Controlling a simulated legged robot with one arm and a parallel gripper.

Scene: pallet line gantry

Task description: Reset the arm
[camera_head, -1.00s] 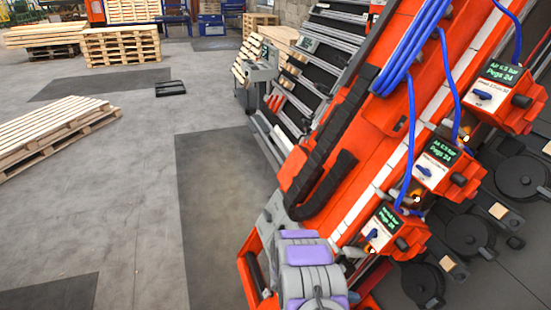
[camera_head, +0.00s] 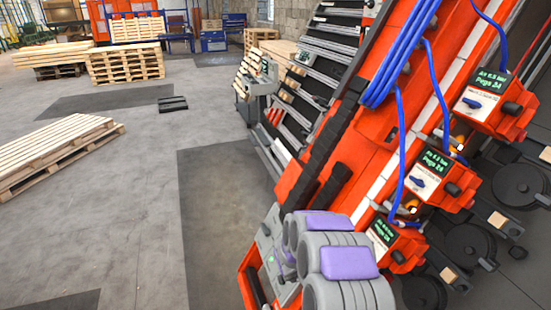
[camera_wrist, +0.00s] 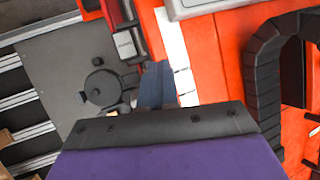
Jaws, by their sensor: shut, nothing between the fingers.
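My arm, grey with purple panels (camera_head: 348,262), shows at the bottom of the head view, in front of the orange gantry (camera_head: 318,190). Its links look folded close to my body. In the head view I cannot make out the fingers. In the wrist view my gripper (camera_wrist: 156,84) shows as narrow blue-grey fingers beyond a dark plate and purple housing. The fingers are shut with nothing between them. Behind them lie a grey panel with a round black knob (camera_wrist: 103,88) and the orange gantry surface.
Control boxes with green displays (camera_head: 445,180) and blue hoses (camera_head: 400,55) line the gantry on the right. A wooden pallet (camera_head: 55,150) lies at the left, and stacked pallets (camera_head: 127,65) stand at the back.

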